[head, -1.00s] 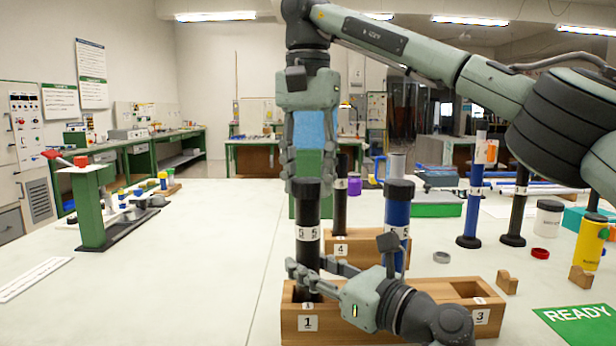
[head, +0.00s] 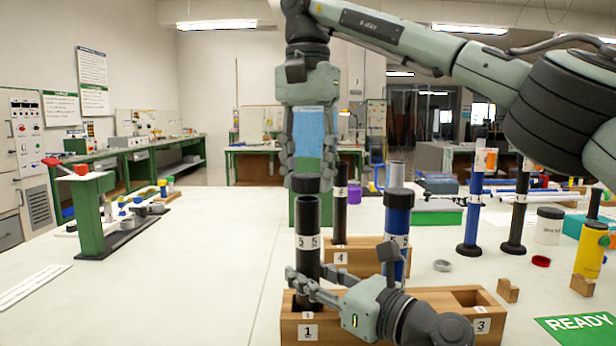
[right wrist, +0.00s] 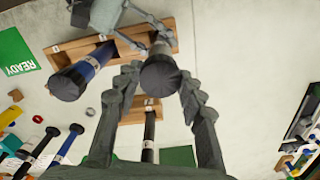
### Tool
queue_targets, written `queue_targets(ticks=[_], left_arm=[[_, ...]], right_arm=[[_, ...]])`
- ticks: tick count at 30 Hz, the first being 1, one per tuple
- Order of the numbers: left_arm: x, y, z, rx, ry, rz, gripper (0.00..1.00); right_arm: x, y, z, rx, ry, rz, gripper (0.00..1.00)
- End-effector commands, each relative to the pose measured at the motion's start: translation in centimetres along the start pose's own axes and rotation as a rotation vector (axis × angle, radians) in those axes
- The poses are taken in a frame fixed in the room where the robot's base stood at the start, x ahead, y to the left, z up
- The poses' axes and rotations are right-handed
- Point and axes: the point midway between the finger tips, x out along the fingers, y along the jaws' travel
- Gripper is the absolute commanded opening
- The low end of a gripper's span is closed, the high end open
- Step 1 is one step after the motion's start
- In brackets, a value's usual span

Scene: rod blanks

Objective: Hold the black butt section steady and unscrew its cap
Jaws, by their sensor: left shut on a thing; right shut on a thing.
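In the right wrist view the cap (right wrist: 159,76) lies between both fingers and hides the tube's mouth.
A blue capped tube (head: 397,225) stands close on the right, in the same block. A black tube stands behind in block 4 (head: 352,257). More tubes, a white jar (head: 548,226) and a yellow cylinder (head: 590,250) stand right.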

Motion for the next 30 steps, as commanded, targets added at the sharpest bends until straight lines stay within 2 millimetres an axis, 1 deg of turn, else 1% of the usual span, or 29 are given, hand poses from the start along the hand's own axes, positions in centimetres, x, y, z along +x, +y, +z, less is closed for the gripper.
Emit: queue_targets(ticks=[10, 12, 16, 20, 23, 28, 29, 30], left_arm=[[0.0, 0.0, 0.0, 0.000, 0.000, 0.000, 0.00], [0.0, 0.0, 0.0, 0.000, 0.000, 0.000, 0.00], [0.0, 0.0, 0.0, 0.000, 0.000, 0.000, 0.00], [0.0, 0.0, 0.0, 0.000, 0.000, 0.000, 0.00], [0.0, 0.0, 0.0, 0.000, 0.000, 0.000, 0.00], [0.0, 0.0, 0.0, 0.000, 0.000, 0.000, 0.00], [0.0, 0.0, 0.0, 0.000, 0.000, 0.000, 0.32], [0.0, 0.0, 0.0, 0.000, 0.000, 0.000, 0.37]], right_arm=[[-0.2, 0.0, 0.0, 0.000, 0.000, 0.000, 0.04], [-0.8, 0.0, 0.0, 0.001, 0.003, 0.002, 0.04], [-2.6, 0.0, 0.0, 0.004, 0.007, -0.001, 0.04], [-3.8, 0.0, 0.0, 0.004, 0.003, 0.002, 0.04], [-4.2, 0.0, 0.0, 0.001, 0.002, -0.001, 0.04], [-4.2, 0.0, 0.0, -0.001, 0.000, -0.001, 0.04], [-4.2, 0.0, 0.0, -0.001, 0.000, -0.001, 0.04], [-4.1, 0.0, 0.0, -0.001, 0.000, -0.001, 0.04]])
